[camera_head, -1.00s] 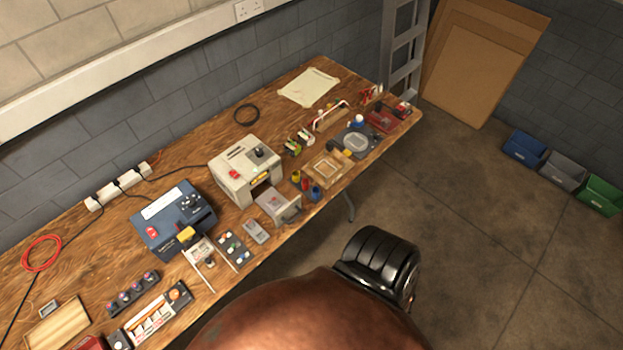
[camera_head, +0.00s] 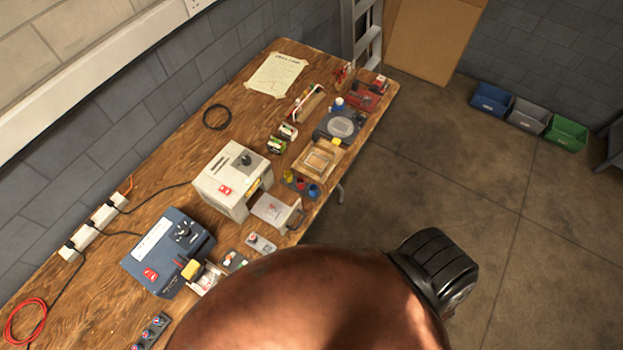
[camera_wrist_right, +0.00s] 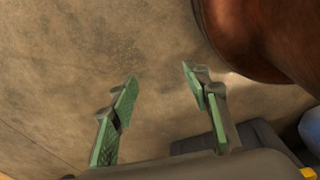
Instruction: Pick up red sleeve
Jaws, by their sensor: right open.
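A small red sleeve (camera_head: 300,184) stands on the workbench between a yellow one (camera_head: 288,176) and a blue one (camera_head: 314,191), near the bench's front edge. It is small and partly crowded by its neighbours in the head view. My right gripper (camera_wrist_right: 159,88) shows in the right wrist view, its two green-padded fingers apart with nothing between them. Bare floor lies behind the fingers; the sleeve is not in that view. Neither gripper shows in the head view.
Beside the sleeves are a wooden-framed box (camera_head: 318,160), a white machine (camera_head: 225,180) with a drawer-like part (camera_head: 275,212) and a blue device (camera_head: 165,250). A coiled black cable (camera_head: 217,117) lies behind. Bins (camera_head: 527,117) stand on open floor. The near bench is partly hidden.

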